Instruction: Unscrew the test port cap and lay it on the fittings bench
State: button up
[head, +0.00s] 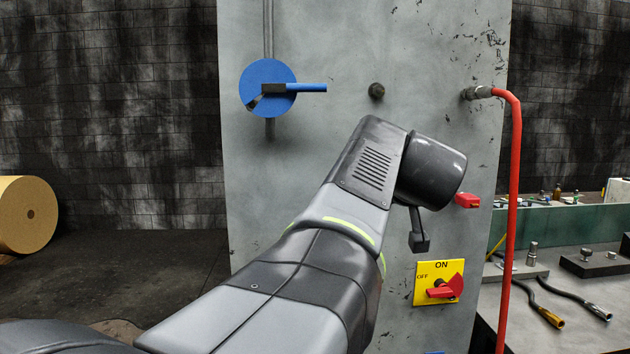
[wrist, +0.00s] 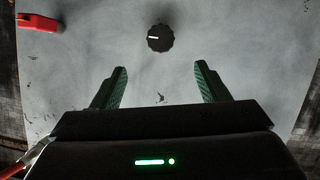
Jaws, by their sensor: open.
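A small dark round cap-like fitting (head: 376,90) sticks out of the upper middle of the grey panel (head: 330,40) in the head view. In the wrist view my gripper (wrist: 163,88) is open and empty, its green-lined fingers pointing at the panel. A black ribbed round knob (wrist: 160,38) with a white line sits on the panel ahead of the fingers, apart from them. I cannot tell for certain whether it is that fitting. In the head view my arm hides the fingers. The fittings bench (head: 485,300) is at the lower right, with hose ends and metal fittings on it.
A blue valve wheel (head: 283,72) with a handle is at the panel's upper left. A red hose (head: 514,180) hangs down the right side. A red part (head: 467,200) and a yellow switch plate (head: 425,297) with a red handle are lower right. A large roll (head: 25,215) stands left.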

jog(key=p+x, duration=0.1)
jog(key=x, duration=1.2)
jog(key=shift+w+f+p, duration=0.1)
jog(key=shift+f+p, duration=0.05)
jog(key=shift+p, duration=0.2)
